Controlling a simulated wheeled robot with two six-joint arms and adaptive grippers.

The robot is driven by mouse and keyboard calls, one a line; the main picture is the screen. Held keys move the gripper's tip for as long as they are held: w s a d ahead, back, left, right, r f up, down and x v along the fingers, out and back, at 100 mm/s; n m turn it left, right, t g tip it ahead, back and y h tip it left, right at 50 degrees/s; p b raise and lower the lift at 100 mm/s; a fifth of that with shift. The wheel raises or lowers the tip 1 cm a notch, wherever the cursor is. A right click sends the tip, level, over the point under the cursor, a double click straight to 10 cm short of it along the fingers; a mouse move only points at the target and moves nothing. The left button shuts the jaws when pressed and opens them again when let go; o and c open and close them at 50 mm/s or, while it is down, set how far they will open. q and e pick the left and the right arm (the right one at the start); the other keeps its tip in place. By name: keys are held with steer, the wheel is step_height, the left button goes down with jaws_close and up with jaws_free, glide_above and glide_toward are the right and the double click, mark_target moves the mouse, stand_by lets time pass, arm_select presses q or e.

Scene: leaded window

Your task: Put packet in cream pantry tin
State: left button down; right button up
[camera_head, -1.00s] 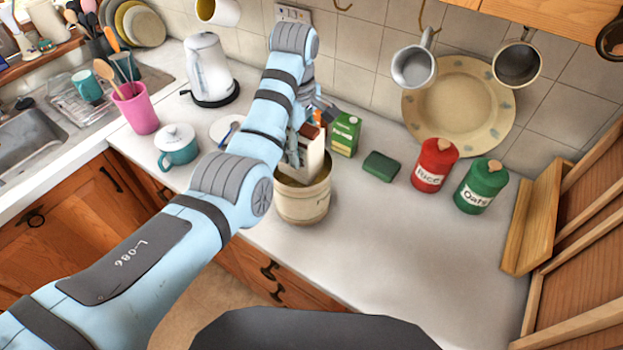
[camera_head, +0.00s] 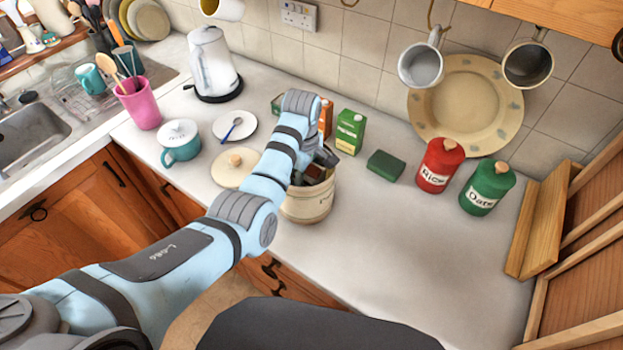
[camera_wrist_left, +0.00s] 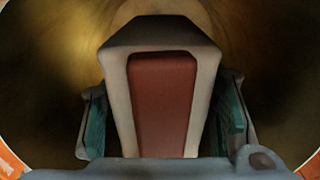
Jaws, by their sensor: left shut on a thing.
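The cream pantry tin (camera_head: 308,208) stands open on the counter in the head view, partly behind my left arm. My left gripper (camera_head: 315,170) points down into its mouth. In the left wrist view the packet (camera_wrist_left: 163,105), pale with a red-brown front panel, is between the two fingers of my left gripper (camera_wrist_left: 163,120), which is shut on it. The tin's inner wall (camera_wrist_left: 265,55) surrounds the packet and fingers. The packet's lower end and its contact with the tin floor cannot be made out. My right gripper is not in view.
A cream lid (camera_head: 232,170) with a wooden knob lies left of the tin. Behind it stand a green carton (camera_head: 349,132) and an orange carton (camera_head: 325,118). A green block (camera_head: 385,166), red Rice tin (camera_head: 438,166) and green Oats tin (camera_head: 486,188) are to the right. The front right counter is clear.

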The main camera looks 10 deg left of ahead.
arm_select(q)
steer(key=shift+f, duration=0.2)
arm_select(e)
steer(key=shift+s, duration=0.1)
arm_select(q)
steer(key=c, duration=0.6)
jaws_free()
steer(key=shift+c, duration=0.2)
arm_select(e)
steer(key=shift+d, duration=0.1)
